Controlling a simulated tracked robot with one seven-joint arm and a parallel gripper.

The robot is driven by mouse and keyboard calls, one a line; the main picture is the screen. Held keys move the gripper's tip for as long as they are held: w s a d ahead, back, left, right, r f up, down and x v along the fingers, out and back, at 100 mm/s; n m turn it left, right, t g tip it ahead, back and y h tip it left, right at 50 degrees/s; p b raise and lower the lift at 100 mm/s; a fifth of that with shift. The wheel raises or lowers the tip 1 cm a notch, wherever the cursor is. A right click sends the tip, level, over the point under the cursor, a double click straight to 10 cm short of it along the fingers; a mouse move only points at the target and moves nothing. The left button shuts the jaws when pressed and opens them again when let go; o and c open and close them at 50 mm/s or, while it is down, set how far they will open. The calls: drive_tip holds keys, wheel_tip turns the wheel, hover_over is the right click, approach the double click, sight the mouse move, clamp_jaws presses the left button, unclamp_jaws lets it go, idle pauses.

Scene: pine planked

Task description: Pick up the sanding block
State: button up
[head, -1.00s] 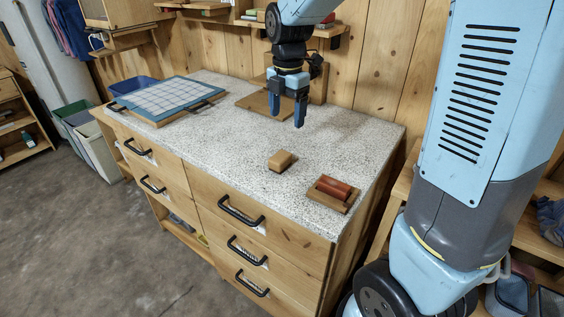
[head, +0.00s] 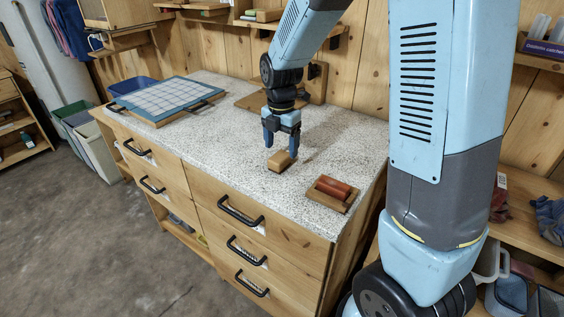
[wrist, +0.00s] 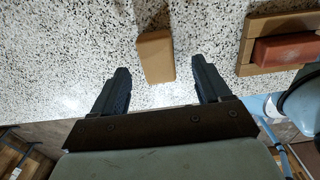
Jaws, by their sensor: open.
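The sanding block (head: 280,162) is a small tan block lying on the speckled countertop (head: 230,140), near its front edge. In the head view my gripper (head: 281,151) is pointed down at the block, with its fingers around or just above the block's far end. In the wrist view the sanding block (wrist: 155,57) lies ahead of the space between my open fingers (wrist: 160,80), apart from both. My gripper is open and holds nothing. The exact height of the fingertips over the counter is hard to tell.
A blue-edged gridded board (head: 172,97) and a blue bin (head: 133,86) are at the left end. A wooden board (head: 250,101) lies behind my gripper. The counter left of the block is clear.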

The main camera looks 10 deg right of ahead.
sight(280, 156)
drive_tip(key=f, duration=0.4)
drive_tip(key=shift+w+a+f, duration=0.1)
drive_tip(key=shift+a+f, duration=0.1)
drive_tip(key=shift+f, duration=0.2)
drive_tip(key=shift+c, duration=0.2)
drive_tip(key=c, duration=1.1)
drive_tip(key=shift+r, duration=0.1)
